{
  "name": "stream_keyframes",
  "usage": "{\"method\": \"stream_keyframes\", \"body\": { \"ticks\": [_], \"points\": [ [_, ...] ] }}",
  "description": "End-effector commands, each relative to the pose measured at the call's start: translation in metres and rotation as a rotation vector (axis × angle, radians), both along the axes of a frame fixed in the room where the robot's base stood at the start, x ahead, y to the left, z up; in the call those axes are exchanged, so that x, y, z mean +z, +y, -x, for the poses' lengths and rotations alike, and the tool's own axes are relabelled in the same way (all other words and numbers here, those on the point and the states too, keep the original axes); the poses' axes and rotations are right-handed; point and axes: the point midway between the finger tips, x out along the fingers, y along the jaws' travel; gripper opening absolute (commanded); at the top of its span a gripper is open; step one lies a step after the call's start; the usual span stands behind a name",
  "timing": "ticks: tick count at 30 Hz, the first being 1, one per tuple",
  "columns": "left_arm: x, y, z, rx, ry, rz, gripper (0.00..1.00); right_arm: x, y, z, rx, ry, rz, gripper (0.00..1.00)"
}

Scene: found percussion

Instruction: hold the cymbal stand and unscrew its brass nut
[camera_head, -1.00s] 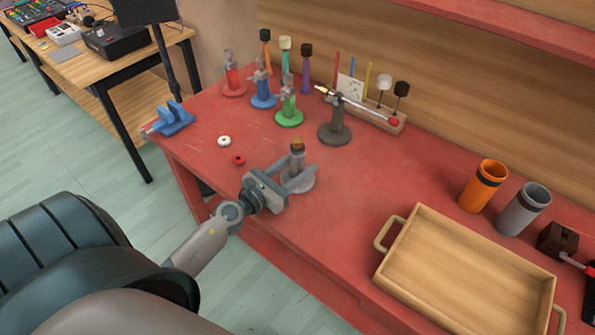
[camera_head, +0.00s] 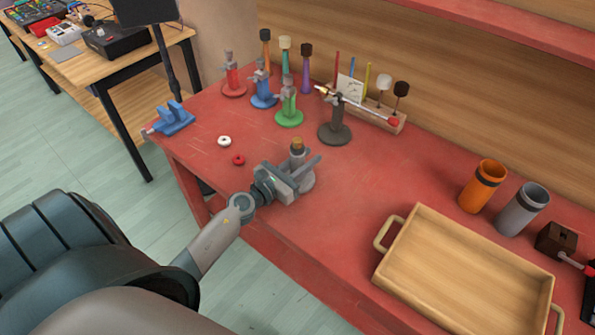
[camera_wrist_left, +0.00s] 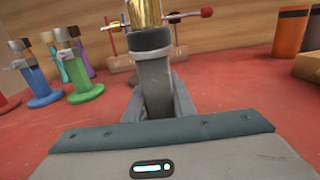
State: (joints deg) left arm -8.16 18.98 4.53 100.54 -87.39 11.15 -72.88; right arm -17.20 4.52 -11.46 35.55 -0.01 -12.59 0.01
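The cymbal stand (camera_head: 297,160) is a grey upright post on a round grey base, with a brass nut (camera_head: 297,143) on top. It stands near the front left edge of the red table. My left gripper (camera_head: 303,164) is low around the post, one finger on each side, and looks open. In the left wrist view the grey post (camera_wrist_left: 155,85) rises straight ahead between the fingers, and the brass nut (camera_wrist_left: 144,12) is cut off by the top edge. Whether a finger touches the post is not clear. My right gripper is not in view.
Red, blue and green stands (camera_head: 289,110) and a dark stand with a rod (camera_head: 334,130) are behind. A white ring (camera_head: 224,141) and red ring (camera_head: 238,160) lie to the left. A wooden tray (camera_head: 465,275) is to the right. The table between is clear.

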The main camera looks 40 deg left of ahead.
Motion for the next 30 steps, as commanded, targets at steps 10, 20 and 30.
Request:
{"method": "stream_keyframes", "body": {
  "ticks": [10,20,30],
  "points": [
    [0.001,0.000,0.000,0.000,-0.001,0.000,0.00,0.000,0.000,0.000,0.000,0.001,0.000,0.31],
    [0.018,0.000,0.000,-0.001,-0.001,-0.003,0.00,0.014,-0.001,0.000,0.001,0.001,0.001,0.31],
    [0.048,-0.004,0.002,-0.002,-0.001,0.000,0.00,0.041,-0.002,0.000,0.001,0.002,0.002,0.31]
  ]
}}
